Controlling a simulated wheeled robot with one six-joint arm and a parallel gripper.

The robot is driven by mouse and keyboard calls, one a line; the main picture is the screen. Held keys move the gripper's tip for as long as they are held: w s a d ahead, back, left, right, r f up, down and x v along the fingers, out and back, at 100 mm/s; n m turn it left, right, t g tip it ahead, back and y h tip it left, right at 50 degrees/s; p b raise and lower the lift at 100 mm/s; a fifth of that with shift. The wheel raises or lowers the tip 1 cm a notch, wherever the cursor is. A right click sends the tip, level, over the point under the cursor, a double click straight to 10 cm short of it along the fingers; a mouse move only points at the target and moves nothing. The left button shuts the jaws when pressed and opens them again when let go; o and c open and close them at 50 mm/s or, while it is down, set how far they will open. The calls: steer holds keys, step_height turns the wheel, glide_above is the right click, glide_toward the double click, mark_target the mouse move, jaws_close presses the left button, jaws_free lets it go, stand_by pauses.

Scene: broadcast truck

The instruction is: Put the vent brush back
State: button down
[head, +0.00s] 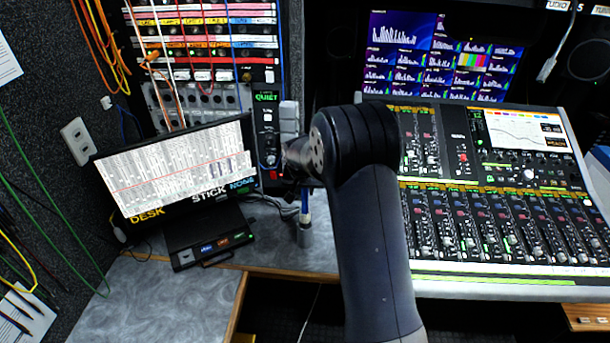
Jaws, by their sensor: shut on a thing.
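My gripper (305,183) is at the left of my dark arm, pointing down over the desk. It is small and partly hidden by my wrist, and it is shut on a slim blue piece (305,205), which looks like the vent brush. The top of the brush is hidden by my gripper.
A tilted monitor (180,165) on a black base (210,240) stands left of the cup. A large mixing console (490,220) fills the right. A rack with patch cables (205,50) is behind. Bare grey desk (150,300) shows at the front left.

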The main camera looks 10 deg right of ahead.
mark_target(305, 212)
steer(key=shift+f+b, duration=1.45)
steer(key=shift+f, duration=3.55)
steer(key=shift+f+b, duration=0.65)
steer(key=shift+b, duration=0.05)
steer(key=c, duration=1.2)
jaws_free()
steer(key=shift+o, duration=0.2)
steer(key=shift+r, duration=0.15)
steer(key=b+v, duration=0.1)
steer(key=v, duration=0.9)
steer(key=shift+r, duration=0.3)
